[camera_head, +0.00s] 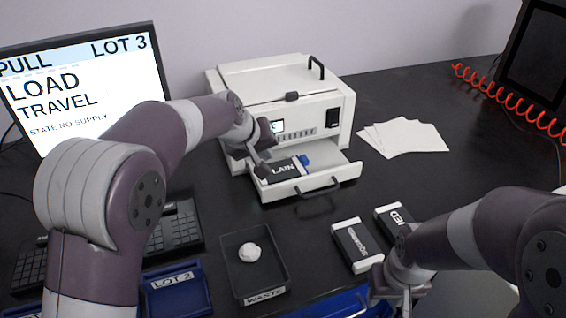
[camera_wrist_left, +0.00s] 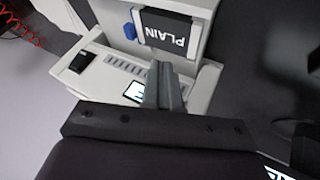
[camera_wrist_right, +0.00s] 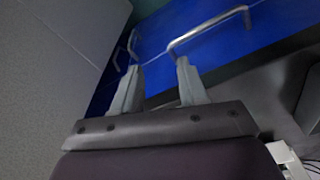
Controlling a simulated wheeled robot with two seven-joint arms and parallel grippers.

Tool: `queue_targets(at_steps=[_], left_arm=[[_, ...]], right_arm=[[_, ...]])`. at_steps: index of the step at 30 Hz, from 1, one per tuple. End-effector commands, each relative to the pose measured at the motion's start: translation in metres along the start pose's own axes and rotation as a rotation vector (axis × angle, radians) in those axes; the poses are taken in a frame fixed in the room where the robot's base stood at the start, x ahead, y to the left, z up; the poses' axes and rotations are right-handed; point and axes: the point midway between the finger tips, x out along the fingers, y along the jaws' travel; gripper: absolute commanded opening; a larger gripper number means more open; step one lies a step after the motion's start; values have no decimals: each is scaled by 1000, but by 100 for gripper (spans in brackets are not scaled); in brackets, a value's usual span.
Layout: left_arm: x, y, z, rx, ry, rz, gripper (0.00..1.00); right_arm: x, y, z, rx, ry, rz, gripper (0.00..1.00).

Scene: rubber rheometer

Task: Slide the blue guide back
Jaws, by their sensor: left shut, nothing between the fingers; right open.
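The blue guide (camera_head: 304,160) is a small blue block on the pulled-out white drawer (camera_head: 342,176) of the white machine, at the right end of a black cartridge labelled PLAIN (camera_head: 283,171). The guide also shows in the left wrist view (camera_wrist_left: 129,31), beside the PLAIN cartridge (camera_wrist_left: 165,33). My left gripper (camera_head: 264,150) is shut and empty by the machine's front, near the drawer's left side. In the left wrist view its closed fingers (camera_wrist_left: 165,84) are apart from the guide. My right gripper (camera_wrist_right: 158,82) is open and empty near metal handles on a blue front.
The white machine (camera_head: 285,86) stands behind the drawer. Two more cartridges (camera_head: 356,245) lie at the front right. A black waste tray (camera_head: 272,264) holds a white lump. Paper sheets (camera_head: 404,136) lie right of the machine, and a monitor (camera_head: 88,88) stands left. The table between drawer and tray is clear.

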Motion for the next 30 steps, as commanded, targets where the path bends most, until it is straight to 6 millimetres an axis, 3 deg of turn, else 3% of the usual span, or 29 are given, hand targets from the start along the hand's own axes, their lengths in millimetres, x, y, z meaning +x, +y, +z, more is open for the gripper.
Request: queue_targets(at_steps=[2,5,18,24,30], left_arm=[[-4,8,-6,-39,3,20,0],[8,7,-4,-49,-3,16,0],[98,8,-4,-46,-1,15,0],[108,36,-6,-44,-1,16,0],[112,44,-6,-46,0,16,0]], right_arm=[[-2,0,0,0,0,0,43],[-1,0,0,0,0,0,43],[6,0,1,0,0,0,43],[0,0,0,0,0,0,43],[-1,0,0,0,0,0,43]])
